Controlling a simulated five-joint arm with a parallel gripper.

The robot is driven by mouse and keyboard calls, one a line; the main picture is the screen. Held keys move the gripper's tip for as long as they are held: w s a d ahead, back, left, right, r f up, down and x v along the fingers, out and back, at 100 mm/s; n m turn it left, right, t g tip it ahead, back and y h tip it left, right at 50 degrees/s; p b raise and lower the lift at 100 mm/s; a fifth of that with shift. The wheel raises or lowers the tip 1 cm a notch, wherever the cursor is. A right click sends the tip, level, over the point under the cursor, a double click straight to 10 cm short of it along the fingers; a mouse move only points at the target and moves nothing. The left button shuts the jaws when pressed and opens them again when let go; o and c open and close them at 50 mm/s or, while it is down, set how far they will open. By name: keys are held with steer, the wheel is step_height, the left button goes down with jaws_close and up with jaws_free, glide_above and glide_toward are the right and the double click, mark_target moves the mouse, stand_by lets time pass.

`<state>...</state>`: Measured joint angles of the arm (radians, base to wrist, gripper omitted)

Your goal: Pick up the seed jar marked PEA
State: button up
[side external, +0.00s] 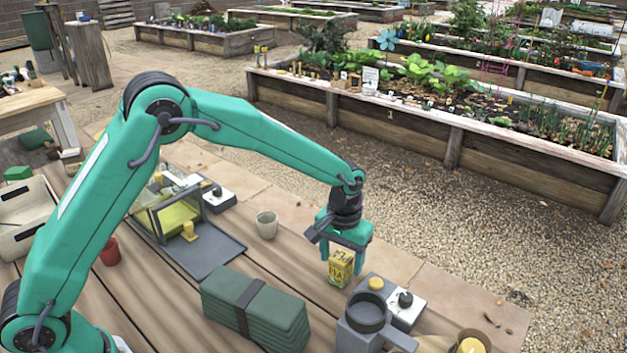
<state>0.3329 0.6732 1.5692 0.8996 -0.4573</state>
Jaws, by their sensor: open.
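The seed jar marked PEA (341,272) is a small yellow jar with dark lettering, standing on the wooden table near its far edge. My gripper (345,263) points down right at the jar, with its teal fingers on either side of the jar's upper part. The fingers are open. The gripper's body is over the jar's top and partly hides it. I cannot tell whether a finger touches the jar.
A grey device with a dark round cup (367,312) stands close right of the jar. A folded green cushion (255,308) lies to the left in front. A pale cup (267,225) and a dark tray (203,252) with a clear-sided box are further left. Raised beds lie beyond.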

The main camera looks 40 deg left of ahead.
steer(key=shift+f, duration=0.95)
steer(key=c, duration=1.1)
